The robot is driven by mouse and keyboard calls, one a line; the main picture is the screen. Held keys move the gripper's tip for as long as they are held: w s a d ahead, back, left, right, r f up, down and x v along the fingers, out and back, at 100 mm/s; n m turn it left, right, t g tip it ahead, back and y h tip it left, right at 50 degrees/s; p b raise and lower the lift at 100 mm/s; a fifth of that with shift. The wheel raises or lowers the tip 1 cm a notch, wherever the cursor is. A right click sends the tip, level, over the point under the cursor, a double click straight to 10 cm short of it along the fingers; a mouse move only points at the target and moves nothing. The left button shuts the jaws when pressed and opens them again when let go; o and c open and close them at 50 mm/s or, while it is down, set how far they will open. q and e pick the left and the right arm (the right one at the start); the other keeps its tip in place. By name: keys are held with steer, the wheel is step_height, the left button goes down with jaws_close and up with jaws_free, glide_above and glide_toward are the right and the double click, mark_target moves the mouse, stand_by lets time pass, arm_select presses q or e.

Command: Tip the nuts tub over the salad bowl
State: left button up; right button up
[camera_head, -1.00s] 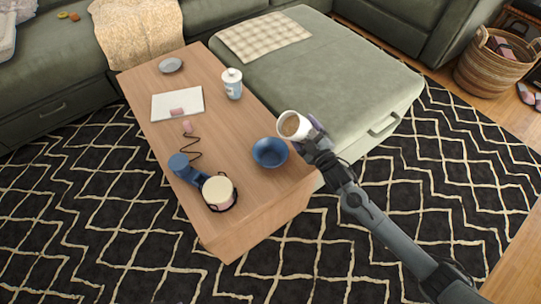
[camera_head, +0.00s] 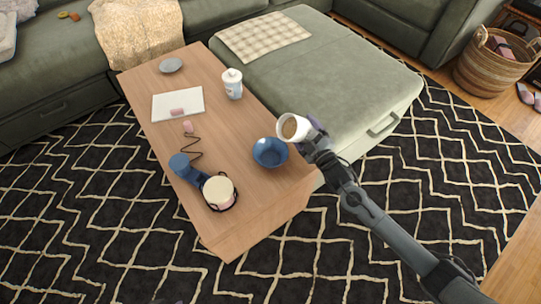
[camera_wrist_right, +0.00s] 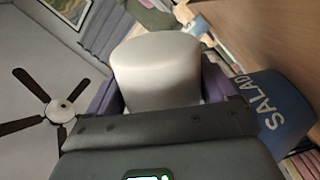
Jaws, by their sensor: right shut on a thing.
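The nuts tub (camera_head: 291,129) is a white cup-shaped tub with brown contents showing in its mouth. My right gripper (camera_head: 312,138) is shut on it and holds it up beside the table's right edge, tilted with its mouth toward the left and the camera. In the right wrist view the tub's pale wall (camera_wrist_right: 155,68) sits between the purple fingers. The salad bowl (camera_head: 270,152) is blue and stands on the table just below and left of the tub in the head view. Its side with the word SALAD (camera_wrist_right: 275,110) shows in the wrist view. My left gripper cannot be made out.
A green ottoman (camera_head: 340,90) is close on the right.

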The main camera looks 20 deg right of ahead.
steer(key=shift+r, duration=0.15)
steer(key=shift+d+r+n+p, duration=0.1)
steer(key=shift+r+n+p, duration=0.25)
steer(key=shift+p, duration=0.15)
steer(key=shift+r, duration=0.1)
steer(key=shift+d+r+n+p, duration=0.1)
steer(key=shift+r+n+p, duration=0.2)
steer(key=shift+n+p, duration=0.25)
